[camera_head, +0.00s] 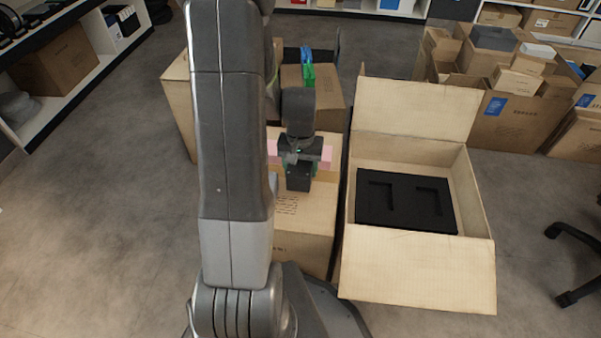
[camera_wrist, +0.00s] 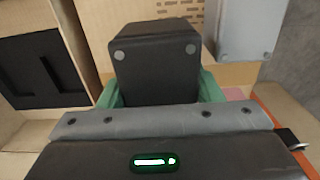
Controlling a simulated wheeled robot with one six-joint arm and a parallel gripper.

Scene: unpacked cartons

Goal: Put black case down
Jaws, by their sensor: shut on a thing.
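My gripper (camera_head: 298,166) points down and is shut on the case. In the wrist view, green fingers of my gripper (camera_wrist: 158,98) press both sides of the black case (camera_wrist: 155,62), which shows two round grey spots on its near face. Part of the case is hidden behind the gripper body.
An open carton (camera_head: 418,270) on the right holds a black foam insert (camera_head: 405,203) with two recesses. Behind my gripper, another carton (camera_head: 322,80) has blue and green items on it. Stacked boxes (camera_head: 512,120) stand back right. Pink patches (camera_head: 327,156) flank the gripper. Floor at left is clear.

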